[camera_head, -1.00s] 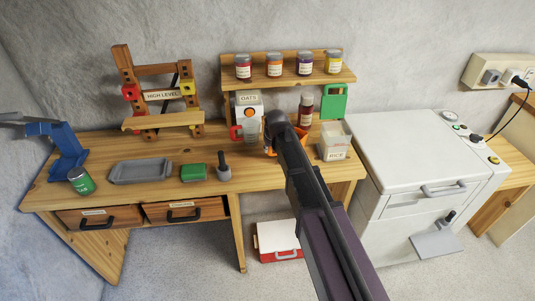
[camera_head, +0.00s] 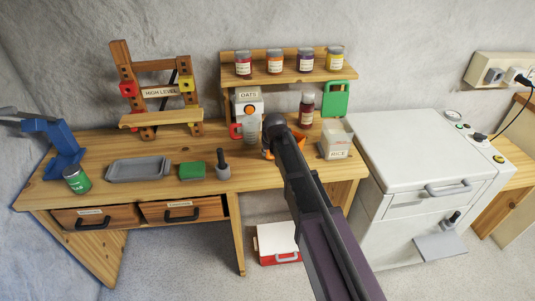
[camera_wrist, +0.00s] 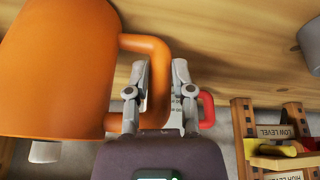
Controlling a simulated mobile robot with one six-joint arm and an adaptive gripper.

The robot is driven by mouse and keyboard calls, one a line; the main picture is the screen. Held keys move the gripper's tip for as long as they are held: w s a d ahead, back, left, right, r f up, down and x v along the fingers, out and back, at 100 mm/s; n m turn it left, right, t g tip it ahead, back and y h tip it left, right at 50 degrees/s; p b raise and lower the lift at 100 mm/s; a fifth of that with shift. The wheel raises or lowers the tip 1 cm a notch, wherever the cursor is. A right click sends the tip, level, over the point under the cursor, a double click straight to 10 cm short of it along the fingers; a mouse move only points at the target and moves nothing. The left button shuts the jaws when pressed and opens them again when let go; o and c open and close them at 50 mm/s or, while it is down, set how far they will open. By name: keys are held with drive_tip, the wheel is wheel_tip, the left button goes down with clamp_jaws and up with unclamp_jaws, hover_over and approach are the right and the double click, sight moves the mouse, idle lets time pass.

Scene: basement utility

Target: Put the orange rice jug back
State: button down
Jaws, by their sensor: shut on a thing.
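The orange jug (camera_wrist: 60,70) fills the left of the wrist view, with its loop handle (camera_wrist: 160,65) toward my gripper (camera_wrist: 162,78). My gripper is shut on this handle. In the head view my arm covers most of the jug and gripper; only small orange parts of the jug (camera_head: 268,153) show beside the arm, over the workbench (camera_head: 110,190). I cannot tell whether the jug touches the bench. A pale container labelled RICE (camera_head: 337,152) stands on the bench to the right of it.
An OATS box (camera_head: 248,97), a red mug (camera_head: 236,131) and a dark red bottle (camera_head: 306,108) stand at the back. A shelf (camera_head: 290,78) with several jars is above. A grey tray (camera_head: 138,170), green block and pestle are left; a white cabinet (camera_head: 400,145) is right.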

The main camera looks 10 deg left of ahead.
drive_tip(key=shift+c, duration=2.4)
unclamp_jaws()
drive_tip(key=shift+r, duration=0.1)
drive_tip(key=p+v, duration=1.1)
drive_tip(key=shift+s+r, duration=0.25)
drive_tip(key=shift+r, duration=0.1)
drive_tip(key=shift+d, duration=0.1)
drive_tip(key=s+d+m+g+h, duration=0.1)
drive_tip(key=s+d+m+g, duration=0.1)
drive_tip(key=s+d, duration=0.7)
drive_tip(key=s+d+f+m+g, duration=0.1)
drive_tip(key=s+d+m+g, duration=0.1)
drive_tip(key=s+d, duration=0.8)
drive_tip(key=d+m, duration=0.1)
drive_tip(key=d, duration=0.6)
drive_tip(key=shift+s+d+f+m+h, duration=0.2)
drive_tip(key=shift+s+m+h, duration=0.05)
drive_tip(key=shift+m+h, duration=0.15)
